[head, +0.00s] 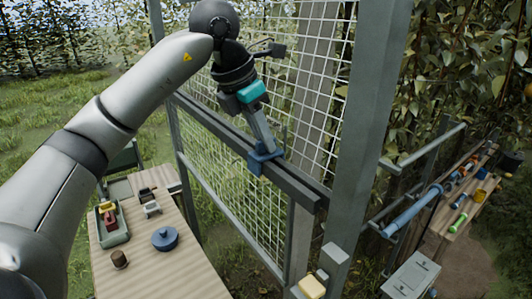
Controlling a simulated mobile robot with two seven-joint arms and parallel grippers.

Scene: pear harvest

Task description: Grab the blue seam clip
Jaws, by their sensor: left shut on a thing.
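The blue seam clip (258,163) sits at the dark horizontal rail of the mesh panel, near the middle of the head view. My left gripper (266,146) reaches down from above, with its fingers shut on the top of the clip. The fingers hide part of the clip, and I cannot tell whether it is fixed on the rail or only touching it. My right gripper is not in view.
A wooden table (190,262) at lower left bears a blue lidded pot (165,238), a brown cup (119,259) and a green tray (117,237). A grey post (362,130) stands right of the panel. A shelf with several coloured items (478,172) is at far right.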

